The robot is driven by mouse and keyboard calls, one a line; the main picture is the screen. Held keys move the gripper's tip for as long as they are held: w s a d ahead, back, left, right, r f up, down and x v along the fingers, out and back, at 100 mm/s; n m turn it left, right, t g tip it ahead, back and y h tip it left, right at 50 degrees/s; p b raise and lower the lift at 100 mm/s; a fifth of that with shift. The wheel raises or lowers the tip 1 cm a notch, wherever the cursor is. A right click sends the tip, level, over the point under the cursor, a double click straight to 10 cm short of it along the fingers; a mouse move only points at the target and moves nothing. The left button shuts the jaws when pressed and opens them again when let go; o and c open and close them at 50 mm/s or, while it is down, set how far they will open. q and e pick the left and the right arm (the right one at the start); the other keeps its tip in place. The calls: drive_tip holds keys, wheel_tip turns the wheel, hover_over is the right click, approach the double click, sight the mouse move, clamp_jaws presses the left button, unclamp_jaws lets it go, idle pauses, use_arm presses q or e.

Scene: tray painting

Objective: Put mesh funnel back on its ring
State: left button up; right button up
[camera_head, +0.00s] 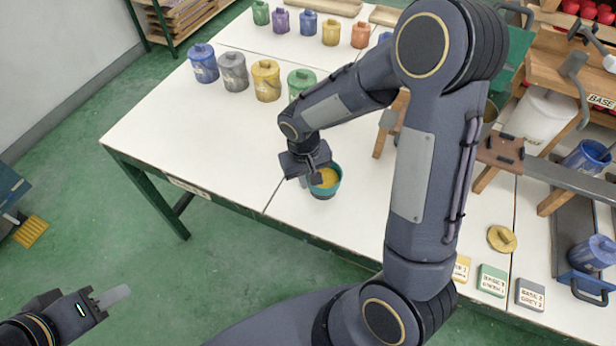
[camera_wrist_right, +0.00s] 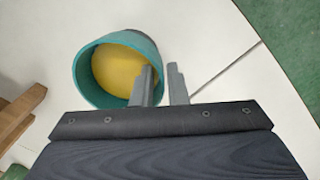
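I cannot make out the mesh funnel or its ring for certain in either view. A teal cup (camera_head: 334,190) with yellow paint inside and a dark base is at the front middle of the white table; it also shows in the right wrist view (camera_wrist_right: 88,96). My right gripper (camera_head: 316,176) points down at the cup's rim. In the right wrist view its fingers (camera_wrist_right: 163,84) straddle the cup wall, one over the inside and one outside. Whether they press on the wall is unclear.
Lidded paint cans, including a yellow one (camera_head: 266,80), stand in rows on the table (camera_head: 170,130). My right arm hides part of a wooden stand (camera_head: 386,132). At right are a white container (camera_head: 541,116), a yellow lid (camera_head: 501,239) and labelled cards (camera_head: 492,280). Table around the cup's left is clear.

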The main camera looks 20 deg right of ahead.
drive_tip(key=shift+o, duration=0.8)
drive_tip(key=shift+r, duration=0.25)
wheel_tip(320, 180, up, 11)
drive_tip(key=p, duration=0.1)
drive_tip(key=s+r+t+y, duration=0.2)
drive_tip(key=s+r, duration=0.1)
drive_tip(key=s, duration=0.5)
drive_tip(key=s+r+t+y, duration=0.2)
drive_tip(key=s+r+t, duration=0.1)
drive_tip(key=s, duration=0.6)
drive_tip(key=shift+s+m+t+y, duration=0.3)
